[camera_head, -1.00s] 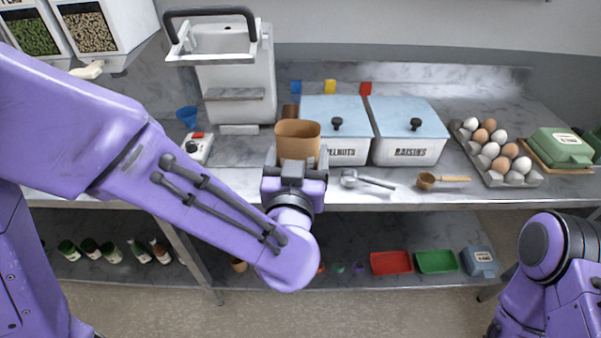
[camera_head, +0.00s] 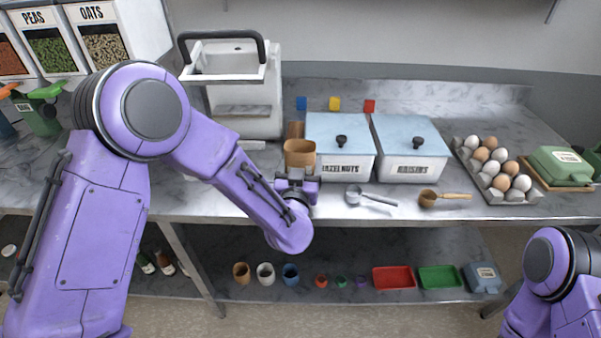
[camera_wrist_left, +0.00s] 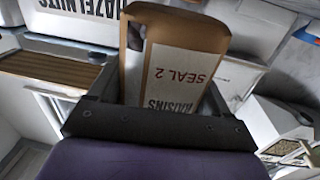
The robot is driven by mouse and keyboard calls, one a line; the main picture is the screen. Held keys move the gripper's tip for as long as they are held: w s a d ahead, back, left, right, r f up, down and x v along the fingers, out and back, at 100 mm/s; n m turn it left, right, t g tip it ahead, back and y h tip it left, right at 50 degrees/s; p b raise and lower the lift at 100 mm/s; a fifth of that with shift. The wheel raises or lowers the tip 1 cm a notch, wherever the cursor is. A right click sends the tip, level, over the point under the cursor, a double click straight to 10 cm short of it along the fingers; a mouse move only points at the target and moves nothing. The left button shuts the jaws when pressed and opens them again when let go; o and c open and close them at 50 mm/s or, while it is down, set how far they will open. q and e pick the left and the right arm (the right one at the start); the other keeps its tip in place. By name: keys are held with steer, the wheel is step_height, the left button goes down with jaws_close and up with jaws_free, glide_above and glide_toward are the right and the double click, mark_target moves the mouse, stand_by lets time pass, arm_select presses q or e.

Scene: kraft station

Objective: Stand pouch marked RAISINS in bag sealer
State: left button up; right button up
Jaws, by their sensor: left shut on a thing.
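The brown pouch (camera_head: 300,153) is held upright in my left gripper (camera_head: 297,176), just left of the HAZELNUTS bin, above the counter's front part. In the left wrist view the pouch (camera_wrist_left: 178,60) stands between the dark fingers (camera_wrist_left: 158,95), its white label reading RAISINS and SEAL 2, upside down in that picture. The bag sealer appears to be the white machine (camera_head: 243,105) with a black handle, behind and left of the pouch; the two are apart. My right arm shows at the lower right, but its gripper is out of view.
The HAZELNUTS bin (camera_head: 338,165) and RAISINS bin (camera_head: 408,165) stand right of the pouch. A metal scoop (camera_head: 370,198) and a wooden-handled scoop (camera_head: 445,197) lie in front. An egg tray (camera_head: 492,180) is farther right. The lower shelf holds cups and trays.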

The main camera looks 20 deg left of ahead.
arm_select(q)
steer(key=f, duration=0.3)
steer(key=shift+w+a+f+p, duration=0.15)
steer(key=shift+w+f+p, duration=0.1)
steer(key=shift+w+p, duration=0.05)
steer(key=shift+f, duration=0.2)
steer(key=o, duration=1)
